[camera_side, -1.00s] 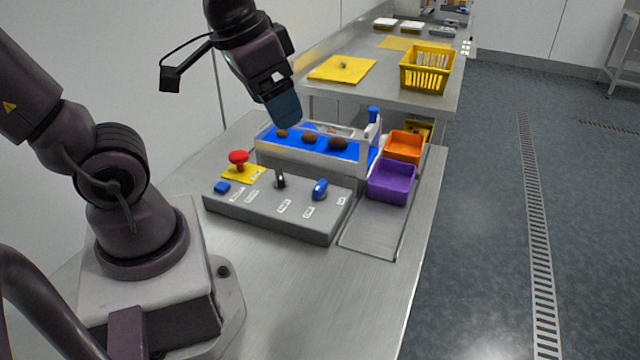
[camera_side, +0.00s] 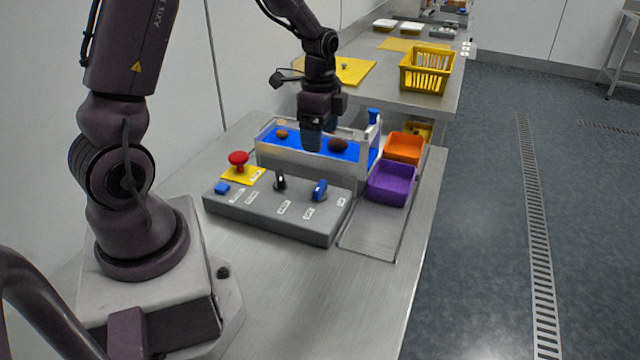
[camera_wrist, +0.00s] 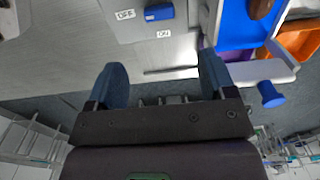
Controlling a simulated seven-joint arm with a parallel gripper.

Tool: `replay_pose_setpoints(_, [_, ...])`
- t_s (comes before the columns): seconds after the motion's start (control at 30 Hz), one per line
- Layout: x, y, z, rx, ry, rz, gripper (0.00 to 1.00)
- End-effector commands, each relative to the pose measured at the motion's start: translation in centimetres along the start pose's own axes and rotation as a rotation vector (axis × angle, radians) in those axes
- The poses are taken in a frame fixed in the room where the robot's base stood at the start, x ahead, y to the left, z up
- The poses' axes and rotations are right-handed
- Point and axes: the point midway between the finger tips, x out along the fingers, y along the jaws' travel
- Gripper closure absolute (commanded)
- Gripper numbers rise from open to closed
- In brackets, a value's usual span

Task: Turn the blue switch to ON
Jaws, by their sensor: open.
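The blue switch (camera_side: 319,190) is a small knob at the right end of the grey control panel (camera_side: 270,213). In the wrist view the blue switch (camera_wrist: 159,12) is at the top edge, with its long axis running left-right. An OFF label (camera_wrist: 125,14) is just left of it and an ON label (camera_wrist: 163,33) just below it. One end of the knob faces the OFF label. My gripper (camera_side: 312,143) is over the blue conveyor belt, behind and above the panel. My gripper (camera_wrist: 163,80) is open and empty, apart from the switch.
A black knob (camera_side: 280,181), a blue button (camera_side: 222,187) and a red mushroom button (camera_side: 238,158) are on or beside the panel. The belt (camera_side: 296,138) carries brown dates. Orange (camera_side: 405,147) and purple (camera_side: 391,183) bins stand to its right. The table in front is clear.

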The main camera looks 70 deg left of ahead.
Motion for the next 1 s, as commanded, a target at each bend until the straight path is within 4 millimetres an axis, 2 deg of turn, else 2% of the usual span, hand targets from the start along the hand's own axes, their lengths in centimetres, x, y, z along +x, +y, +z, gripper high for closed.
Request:
replay_pose_setpoints(0.17, [1.9, 0.2, 0.0, 0.01, -0.003, 0.007, 0.23])
replay_pose_setpoints(0.6, [10.5, 0.2, 0.1, 0.006, -0.003, 0.006, 0.23])
replay_pose_setpoints(0.8, [12.5, 0.1, 0.0, 0.007, -0.001, 0.003, 0.23])
replay_pose_setpoints(1.0, [12.9, 0.1, 0.0, 0.007, -0.001, 0.001, 0.23])
